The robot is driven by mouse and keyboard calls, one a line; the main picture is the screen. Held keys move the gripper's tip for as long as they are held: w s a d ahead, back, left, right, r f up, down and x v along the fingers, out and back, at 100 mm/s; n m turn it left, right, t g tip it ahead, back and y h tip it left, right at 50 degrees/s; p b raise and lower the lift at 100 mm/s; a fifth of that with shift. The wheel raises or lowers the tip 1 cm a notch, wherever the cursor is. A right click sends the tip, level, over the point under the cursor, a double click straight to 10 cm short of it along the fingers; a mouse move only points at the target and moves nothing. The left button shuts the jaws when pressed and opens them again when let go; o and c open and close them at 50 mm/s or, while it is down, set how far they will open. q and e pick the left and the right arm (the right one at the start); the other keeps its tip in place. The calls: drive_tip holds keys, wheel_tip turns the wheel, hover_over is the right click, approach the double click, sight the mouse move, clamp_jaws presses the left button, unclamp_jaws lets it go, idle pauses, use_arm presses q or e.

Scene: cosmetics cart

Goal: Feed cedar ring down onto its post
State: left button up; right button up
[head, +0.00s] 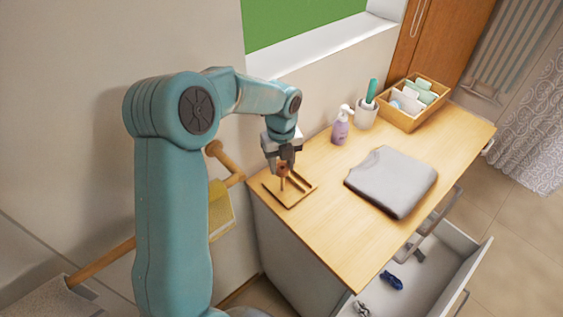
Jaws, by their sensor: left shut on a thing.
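My left gripper (284,163) points down over the left end of the wooden cart top. It is shut on the cedar ring (283,171), a small reddish-brown piece mostly hidden by the fingers. A thin upright post (282,185) shows right below the ring, on a small wooden base board (291,205). The ring is at or just above the post's top; I cannot tell whether the post is inside it. My right gripper is not in view.
A folded grey cloth (392,181) lies right of the board. Behind it stand a purple pump bottle (340,128), a white cup (366,113) with a green item, and a wooden box (414,121) of packets. An open drawer (425,270) juts out in front. The tabletop between board and cloth is clear.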

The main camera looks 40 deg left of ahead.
use_arm(q)
drive_tip(key=shift+f+b, duration=0.95)
drive_tip(key=shift+f, duration=0.55)
idle(1.0)
drive_tip(key=o, duration=1.1)
wheel_tip(320, 180, up, 16)
drive_tip(key=shift+r, duration=0.15)
drive_tip(key=shift+d, duration=0.1)
idle(0.4)
